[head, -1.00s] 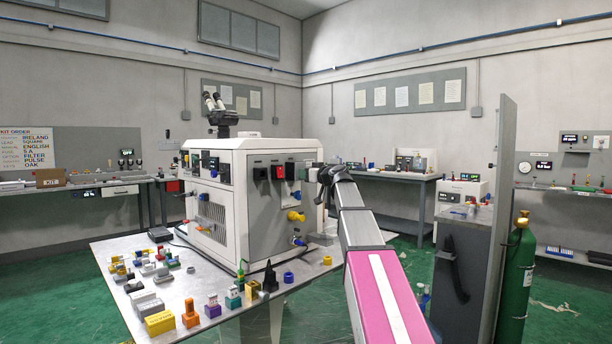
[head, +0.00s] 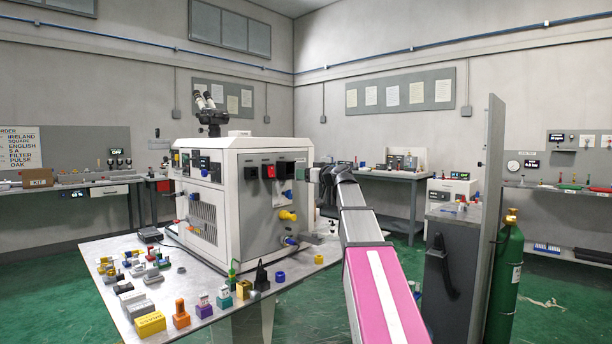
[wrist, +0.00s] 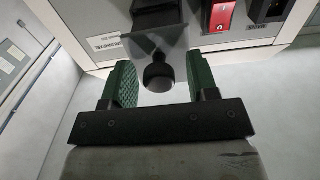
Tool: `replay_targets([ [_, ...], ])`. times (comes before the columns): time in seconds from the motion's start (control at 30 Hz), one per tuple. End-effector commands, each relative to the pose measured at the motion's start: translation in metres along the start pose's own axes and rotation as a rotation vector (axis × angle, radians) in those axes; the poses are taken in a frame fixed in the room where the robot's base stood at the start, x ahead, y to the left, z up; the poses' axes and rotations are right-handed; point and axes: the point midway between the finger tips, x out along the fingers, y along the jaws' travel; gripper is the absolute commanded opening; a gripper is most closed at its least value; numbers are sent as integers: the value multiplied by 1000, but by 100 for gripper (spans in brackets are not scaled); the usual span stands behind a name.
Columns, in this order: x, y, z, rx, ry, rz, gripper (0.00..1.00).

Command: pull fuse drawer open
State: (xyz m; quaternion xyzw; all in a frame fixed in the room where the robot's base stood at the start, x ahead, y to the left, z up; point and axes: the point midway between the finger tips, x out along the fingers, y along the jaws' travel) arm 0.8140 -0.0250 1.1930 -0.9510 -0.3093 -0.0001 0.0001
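The white and grey machine (head: 245,190) stands on the table, its grey front panel facing my arm. In the wrist view, a black knob on a short stem (wrist: 158,76) sticks out below a dark, drawer-like block (wrist: 160,17) on the panel. I cannot tell for sure whether this is the fuse drawer. My gripper (wrist: 172,80) is open, with one green pad on each side of the knob and a visible gap to both.
A red switch (wrist: 222,14) is on the panel close to the right finger. The table (head: 215,335) holds several small coloured blocks at its front left. A grey partition (head: 490,200) and a green gas cylinder (head: 506,270) stand to the right of my arm.

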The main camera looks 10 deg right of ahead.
Motion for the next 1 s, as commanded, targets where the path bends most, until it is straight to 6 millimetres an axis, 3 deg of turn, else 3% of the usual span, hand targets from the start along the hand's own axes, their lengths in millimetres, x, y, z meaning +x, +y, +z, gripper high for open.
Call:
replay_targets([
  [0.27, -11, 0, 0, 0, 0, 2, 54],
  [0.7, -88, -1, 1, -1, 1, 2, 54],
  [1.0, -108, 0, 0, 0, 0, 1, 54],
])
